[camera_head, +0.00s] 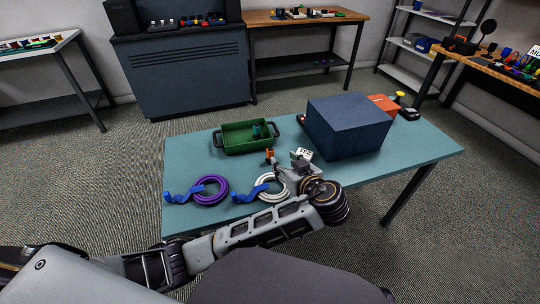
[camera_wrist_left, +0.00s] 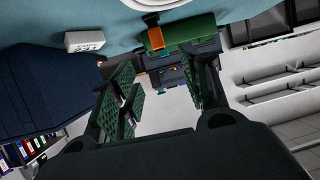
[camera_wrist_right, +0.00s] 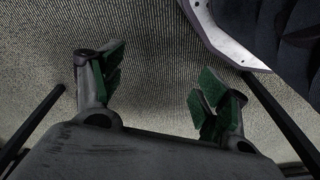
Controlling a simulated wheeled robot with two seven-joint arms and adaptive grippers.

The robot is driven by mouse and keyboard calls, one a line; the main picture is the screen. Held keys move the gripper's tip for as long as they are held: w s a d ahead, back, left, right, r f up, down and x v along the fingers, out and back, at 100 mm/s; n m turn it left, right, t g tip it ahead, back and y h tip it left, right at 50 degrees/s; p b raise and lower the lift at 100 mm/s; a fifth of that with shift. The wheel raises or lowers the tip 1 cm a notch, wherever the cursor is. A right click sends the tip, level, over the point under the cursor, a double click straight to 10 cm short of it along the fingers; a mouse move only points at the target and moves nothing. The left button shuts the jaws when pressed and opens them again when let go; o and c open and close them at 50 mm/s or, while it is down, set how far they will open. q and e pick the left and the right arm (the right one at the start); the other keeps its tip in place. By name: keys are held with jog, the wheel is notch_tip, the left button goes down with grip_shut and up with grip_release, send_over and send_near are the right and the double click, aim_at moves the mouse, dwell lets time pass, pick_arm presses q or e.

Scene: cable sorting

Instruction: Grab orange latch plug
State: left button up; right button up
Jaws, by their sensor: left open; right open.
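A small orange plug (camera_head: 269,156) is on the teal table, just in front of the green bin and behind the white cable coil. In the left wrist view the orange plug (camera_wrist_left: 155,39) appears beyond the fingertips, apart from them. My left gripper (camera_head: 279,165) reaches over the table close to the plug. In its wrist view the left gripper (camera_wrist_left: 165,82) is open with nothing between its fingers. My right gripper (camera_wrist_right: 155,78) is open and empty above the carpet. It does not show in the head view.
A green bin (camera_head: 220,142) stands at the table's back. A dark blue box (camera_head: 345,128) and a small white labelled block (camera_head: 303,154) are to the right. A white coil (camera_head: 262,196) and a purple coil (camera_head: 221,196) with blue pieces lie in front. The table (camera_head: 425,150) is clear at far right.

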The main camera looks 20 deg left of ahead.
aim_at(271, 151)
pick_arm(q)
jog(key=b+x, duration=0.1)
jog(key=x, duration=0.7)
jog(key=shift+w+a+f, duration=0.1)
jog(key=shift+w+a, duration=0.1)
jog(key=shift+w, duration=0.05)
pick_arm(e)
jog(key=shift+w+a+r, duration=0.1)
jog(key=shift+w+r, duration=0.05)
jog(key=shift+r, duration=0.4)
jog(key=shift+w+a+r, duration=0.1)
jog(key=shift+w+r, duration=0.05)
jog(key=shift+r, duration=0.4)
pick_arm(q)
jog(key=shift+w+a+f+b, duration=0.15)
jog(key=shift+w+a+b, duration=0.1)
jog(key=shift+w+b, duration=0.05)
jog(key=b+x, duration=0.1)
jog(key=x, duration=0.3)
jog(key=shift+w+f, duration=0.1)
jog(key=shift+w, duration=0.05)
pick_arm(e)
jog(key=shift+s+a+r, duration=0.1)
jog(key=shift+a+r, duration=0.1)
jog(key=shift+r, duration=0.4)
